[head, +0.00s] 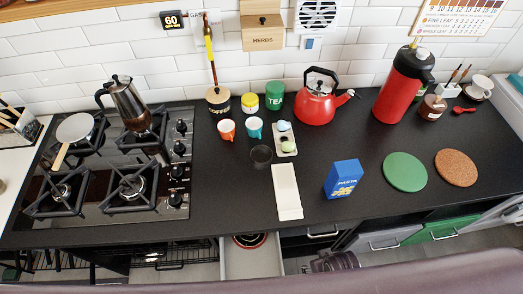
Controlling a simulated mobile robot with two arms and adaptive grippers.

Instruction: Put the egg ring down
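I cannot pick out the egg ring for certain. A small dark round piece (261,155) stands on the black worktop, left of the white tray, and may be a ring or a cup. A pale round pan (75,127) with a wooden handle sits on the back left burner of the gas hob (98,215). Neither of my grippers can be made out in the head view.
A moka pot (127,100) stands on the back right burner. Orange (227,130) and teal (255,128) cups, a red kettle (315,107), a blue pasta box (343,178) and a green round mat (405,171) occupy the worktop. An open drawer (250,265) juts out in front.

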